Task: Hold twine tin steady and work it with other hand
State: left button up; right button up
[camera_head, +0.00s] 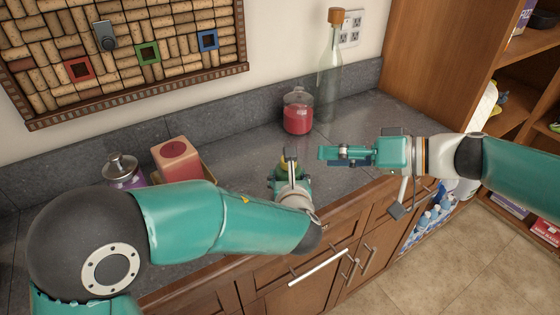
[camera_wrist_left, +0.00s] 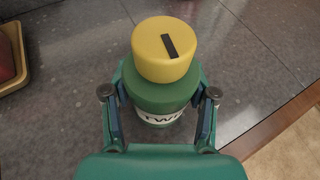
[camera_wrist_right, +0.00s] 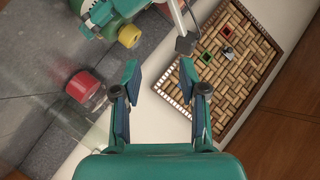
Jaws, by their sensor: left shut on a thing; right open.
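The twine tin is a green container with a white label and a yellow cap (camera_wrist_left: 164,48) bearing a black bar, seen in the left wrist view. My left gripper (camera_wrist_left: 158,100) is shut around its green body (camera_wrist_left: 155,94), one finger on each side. The yellow cap also shows in the right wrist view (camera_wrist_right: 129,36). My right gripper (camera_head: 330,153) is open and empty, to the right of the tin and apart from it. Its spread fingers show in its wrist view (camera_wrist_right: 160,85).
A red-filled jar (camera_head: 298,118) and a tall corked glass bottle (camera_head: 329,80) stand behind the grippers. A red box (camera_head: 177,158) and a lidded jar (camera_head: 123,168) stand at left. A cork board (camera_head: 125,50) hangs on the wall. The counter's front edge is close to the tin.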

aim_at(279, 167)
jog(key=w+f+m+g+y, duration=0.1)
jog(key=w+f+m, duration=0.1)
jog(key=m, duration=0.5)
jog(key=w+f+m+g+y, duration=0.2)
jog(key=f+m, duration=0.1)
jog(key=m, duration=0.4)
jog(key=w+f+m+g+y, duration=0.1)
jog(key=w+f+m, duration=0.1)
jog(key=m, duration=0.6)
jog(key=shift+w+d+f+y, duration=0.15)
jog(key=shift+d+f+y, duration=0.15)
jog(key=a, duration=1.1)
jog(key=shift+w+a+f, duration=0.1)
jog(key=shift+a, duration=0.2)
grip_shut()
jog(key=shift+w+d, duration=0.1)
